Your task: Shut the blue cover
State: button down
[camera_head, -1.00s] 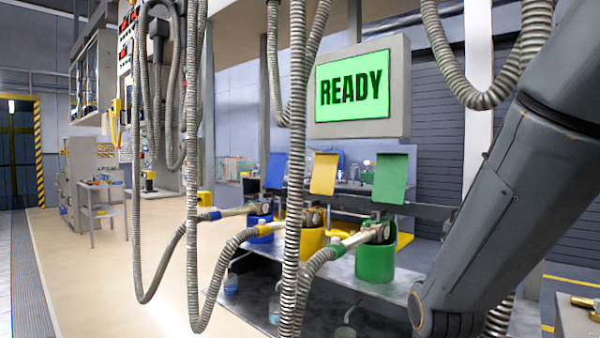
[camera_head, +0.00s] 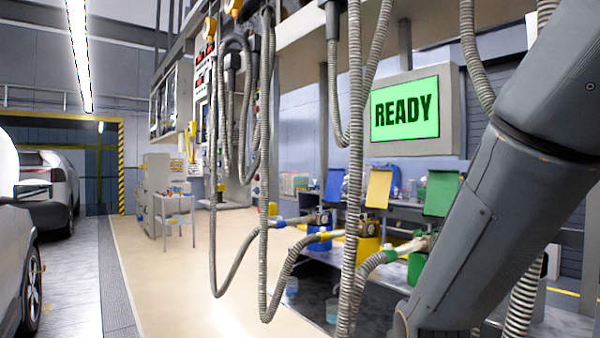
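The blue cover (camera_head: 334,185) stands raised and open at the back of the bench, left of the yellow cover (camera_head: 379,189) and the green cover (camera_head: 441,193), which also stand open. A hose nozzle with a blue collar (camera_head: 281,223) reaches to the blue container (camera_head: 325,219) below the blue cover. Hoses with yellow and green collars reach to the yellow container (camera_head: 368,246) and the green container (camera_head: 416,268). My arm crosses the right side of the view. My gripper is out of view.
A screen (camera_head: 405,108) reading READY hangs above the bench. Several grey hoses (camera_head: 355,170) hang in front of the bench. Cars (camera_head: 45,190) stand at the left. The tan floor (camera_head: 170,270) between them and the hoses is clear.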

aim_at(332, 192)
jog(key=u, duration=0.7)
jog(key=i, duration=1)
jog(key=u, duration=0.4)
jog(key=i, duration=1.15)
jog(key=z, duration=0.5)
